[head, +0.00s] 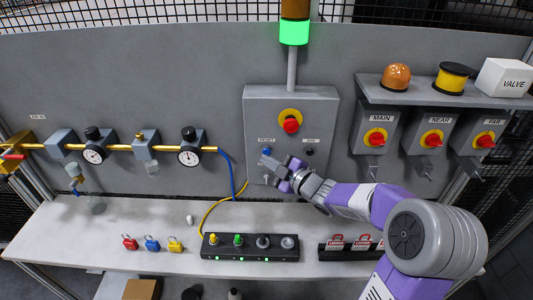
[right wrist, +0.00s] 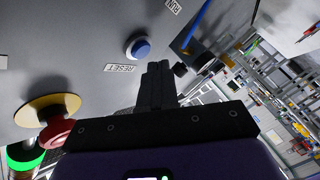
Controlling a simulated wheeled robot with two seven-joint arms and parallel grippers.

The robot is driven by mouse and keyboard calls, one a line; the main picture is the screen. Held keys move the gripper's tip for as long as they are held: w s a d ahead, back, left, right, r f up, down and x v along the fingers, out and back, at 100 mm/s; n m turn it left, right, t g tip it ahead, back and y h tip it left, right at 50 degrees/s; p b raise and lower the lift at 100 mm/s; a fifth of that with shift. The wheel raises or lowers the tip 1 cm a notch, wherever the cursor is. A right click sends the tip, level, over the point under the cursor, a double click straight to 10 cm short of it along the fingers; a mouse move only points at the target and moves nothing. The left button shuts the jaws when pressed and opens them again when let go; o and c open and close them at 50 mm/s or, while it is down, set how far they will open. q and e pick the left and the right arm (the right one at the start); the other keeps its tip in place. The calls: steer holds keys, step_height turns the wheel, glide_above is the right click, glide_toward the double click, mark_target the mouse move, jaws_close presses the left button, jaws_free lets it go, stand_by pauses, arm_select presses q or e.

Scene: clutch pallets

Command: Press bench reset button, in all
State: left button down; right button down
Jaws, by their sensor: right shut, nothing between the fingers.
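The grey control box (head: 315,103) is on the back panel, with a red mushroom button on a yellow disc (head: 290,124). Below that disc, at the box's left, is a RESET label (head: 266,140). The blue reset button (right wrist: 138,46) shows in the right wrist view next to its label (right wrist: 121,68). My right gripper (head: 264,160) is shut and empty, in front of the lower left of the box. In the right wrist view its closed fingertips (right wrist: 158,66) are close to the blue button, with a gap visible in the picture. My left gripper is not in view.
A green lamp (head: 293,31) glows above the box. Red, blue and yellow padlocks (head: 152,244) and a black strip with several knobs (head: 250,247) are on the bench. Gauges line the yellow pipe (head: 118,147) at left. Three switch boxes (head: 428,135) hang at right.

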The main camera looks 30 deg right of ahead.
steer(key=shift+s+a+b, duration=0.25)
steer(key=shift+s+a, duration=0.2)
steer(key=shift+s, duration=0.25)
steer(key=shift+s+a+b, duration=0.3)
steer(key=shift+s+a, duration=0.15)
steer(key=shift+s, duration=0.3)
steer(key=shift+s+a+b, duration=0.25)
steer(key=shift+s+a, duration=0.2)
steer(key=shift+s, duration=0.25)
